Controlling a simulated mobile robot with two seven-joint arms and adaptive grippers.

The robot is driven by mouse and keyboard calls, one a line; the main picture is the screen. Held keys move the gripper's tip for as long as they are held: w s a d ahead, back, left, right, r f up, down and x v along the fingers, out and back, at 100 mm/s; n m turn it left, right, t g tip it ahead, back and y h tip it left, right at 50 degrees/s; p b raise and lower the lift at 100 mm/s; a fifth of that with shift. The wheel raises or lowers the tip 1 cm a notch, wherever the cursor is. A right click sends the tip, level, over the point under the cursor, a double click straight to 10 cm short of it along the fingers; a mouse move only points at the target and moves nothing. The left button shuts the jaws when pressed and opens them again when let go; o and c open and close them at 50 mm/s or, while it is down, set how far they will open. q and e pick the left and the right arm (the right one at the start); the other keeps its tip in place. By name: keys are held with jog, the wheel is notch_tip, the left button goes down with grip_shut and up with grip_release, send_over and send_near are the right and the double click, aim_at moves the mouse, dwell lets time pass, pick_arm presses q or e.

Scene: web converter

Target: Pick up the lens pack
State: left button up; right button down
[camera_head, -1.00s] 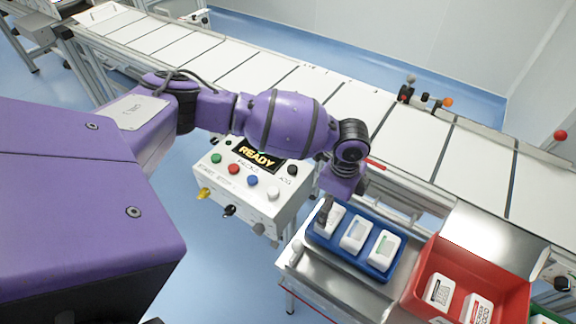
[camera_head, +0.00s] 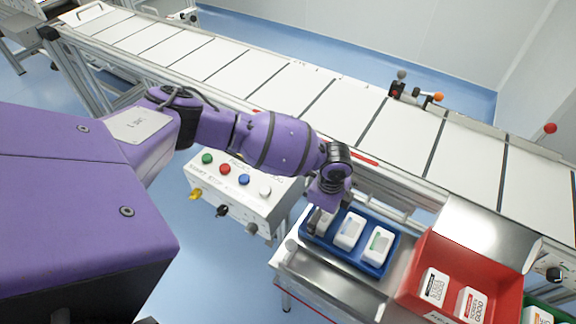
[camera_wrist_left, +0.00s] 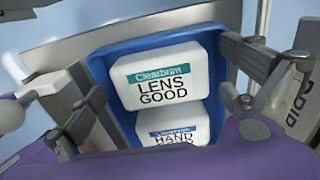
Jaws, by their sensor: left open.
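The lens pack (camera_wrist_left: 167,77) is a white rounded box with a teal band, reading "LENS GOOD". It lies label up in the blue tray (camera_head: 366,267), at the tray's top end in the wrist view. In the head view it appears to be the leftmost pack (camera_head: 325,223), mostly hidden under my left gripper (camera_head: 316,214). My left gripper is open. In the wrist view its fingers (camera_wrist_left: 167,85) stand on either side of the lens pack, apart from it. My right gripper is not in view.
A pack reading "HAND" (camera_wrist_left: 176,125) lies beside the lens pack. A third pack (camera_head: 378,246) is at the tray's right. The red bin (camera_head: 409,292) with packs stands right of the tray. The button box (camera_head: 233,193) is left, the conveyor (camera_head: 345,107) behind.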

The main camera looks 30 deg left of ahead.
pick_arm(q)
jog(key=c, duration=1.2)
jog(key=shift+s, duration=0.1)
jog(key=shift+o, duration=0.6)
jog(key=shift+f, duration=0.2)
